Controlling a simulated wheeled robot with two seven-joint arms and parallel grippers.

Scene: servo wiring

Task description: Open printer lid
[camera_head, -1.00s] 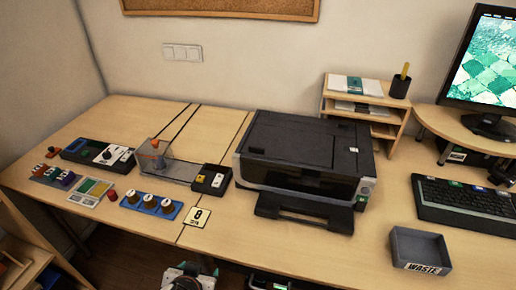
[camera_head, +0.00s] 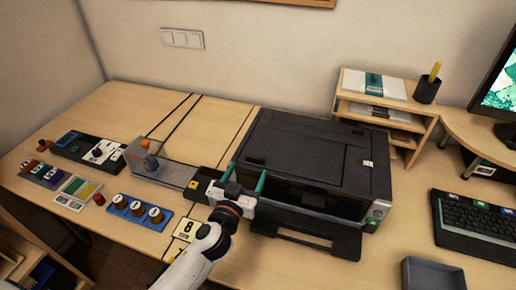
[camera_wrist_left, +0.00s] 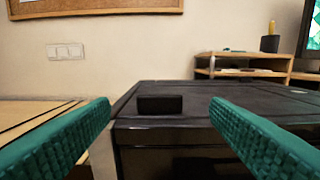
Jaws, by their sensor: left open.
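The black printer (camera_head: 318,180) stands on the desk with its lid (camera_head: 310,145) down flat. In the left wrist view the lid's top (camera_wrist_left: 215,97) is seen nearly edge-on, with a small black block-like tab (camera_wrist_left: 160,104) at its front left edge. My left gripper (camera_head: 246,180) is at the printer's front left corner. Its green fingers are open and empty, and in the left wrist view they stand on either side of the tab, apart from it. My right gripper is not in view.
A wooden shelf (camera_head: 385,112) with papers and a pen cup (camera_head: 427,90) stands behind the printer. A keyboard (camera_head: 480,220) and a grey tray (camera_head: 432,273) are at the right. Small boxes and a blue spool holder (camera_head: 138,211) lie at the left.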

